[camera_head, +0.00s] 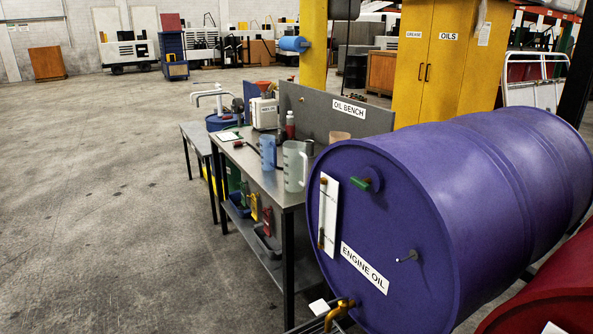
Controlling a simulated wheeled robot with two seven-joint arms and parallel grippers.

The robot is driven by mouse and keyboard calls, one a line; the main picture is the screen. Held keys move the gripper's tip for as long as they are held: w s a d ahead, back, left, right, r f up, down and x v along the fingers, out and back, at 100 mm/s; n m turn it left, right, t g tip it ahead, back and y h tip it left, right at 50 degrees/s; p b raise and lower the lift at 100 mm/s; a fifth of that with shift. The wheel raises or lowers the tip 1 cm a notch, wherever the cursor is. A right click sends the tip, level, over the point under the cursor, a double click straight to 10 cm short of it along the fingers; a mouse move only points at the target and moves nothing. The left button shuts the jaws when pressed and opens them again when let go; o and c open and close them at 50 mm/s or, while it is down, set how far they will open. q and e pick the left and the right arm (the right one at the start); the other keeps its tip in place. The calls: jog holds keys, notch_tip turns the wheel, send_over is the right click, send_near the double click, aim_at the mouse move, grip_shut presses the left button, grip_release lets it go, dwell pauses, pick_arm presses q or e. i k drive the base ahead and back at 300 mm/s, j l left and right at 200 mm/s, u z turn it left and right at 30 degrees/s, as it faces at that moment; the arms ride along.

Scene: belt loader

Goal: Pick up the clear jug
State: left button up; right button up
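The clear jug (294,167) is a pale, see-through jug with a handle. It stands upright on the near end of the oil bench (262,178), close beside the purple engine oil drum. A blue-tinted jug (268,152) stands just behind it to the left. Neither of my grippers shows in the head view, so no gripper is seen near the jug.
The large purple drum (440,200) lies on its side and fills the right, with a brass tap (340,312) low at its front. A red bottle (290,125) and a white can (264,113) stand farther back on the bench. The floor (110,220) to the left is clear.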

aim_at(295, 158)
jog(key=i+j, duration=2.4)
jog(key=z, duration=1.65)
